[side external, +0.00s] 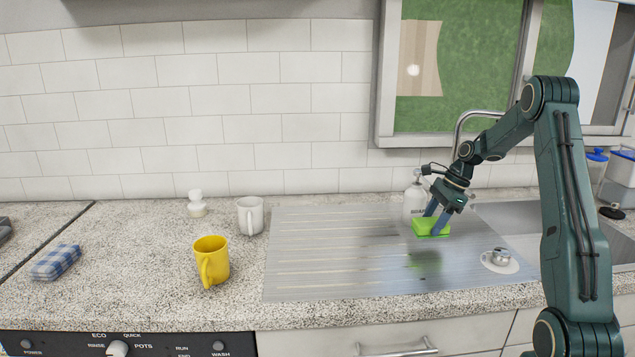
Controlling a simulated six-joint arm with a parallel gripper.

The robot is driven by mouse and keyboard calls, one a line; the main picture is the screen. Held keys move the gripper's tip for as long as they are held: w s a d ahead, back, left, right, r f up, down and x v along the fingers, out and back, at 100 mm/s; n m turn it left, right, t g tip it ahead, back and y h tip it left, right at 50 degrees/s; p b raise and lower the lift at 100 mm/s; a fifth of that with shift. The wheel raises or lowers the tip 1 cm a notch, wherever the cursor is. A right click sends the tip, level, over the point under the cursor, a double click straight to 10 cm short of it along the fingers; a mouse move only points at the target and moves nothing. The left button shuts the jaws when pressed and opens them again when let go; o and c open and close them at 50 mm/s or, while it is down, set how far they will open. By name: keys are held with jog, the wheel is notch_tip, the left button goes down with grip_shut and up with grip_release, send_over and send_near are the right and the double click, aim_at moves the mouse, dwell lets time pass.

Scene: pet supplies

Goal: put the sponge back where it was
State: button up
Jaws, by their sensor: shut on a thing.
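The sponge (431,227) is a bright green block in the side external view, right of the middle. My gripper (436,213) points down and is shut on the sponge. The sponge appears to be held a little above the metal draining board (330,270), with a faint green reflection below it. The gripper's fingers hide part of the sponge.
A white soap bottle (414,200) stands just behind the sponge. A metal plug (500,257) on a pale disc lies to the right. A yellow mug (211,262), a white mug (250,216) and a folded blue checked cloth (56,262) are on the counter left. The board's left part is clear.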

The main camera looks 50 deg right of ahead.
aim_at(428, 226)
jog(key=shift+w+d, duration=0.85)
jog(key=shift+w+d, duration=0.15)
jog(key=shift+w, duration=0.05)
jog(key=shift+d+f, duration=0.1)
jog(key=shift+f, duration=1.65)
jog(key=shift+f, duration=0.1)
jog(key=o, duration=1)
jog(key=shift+v, duration=3.85)
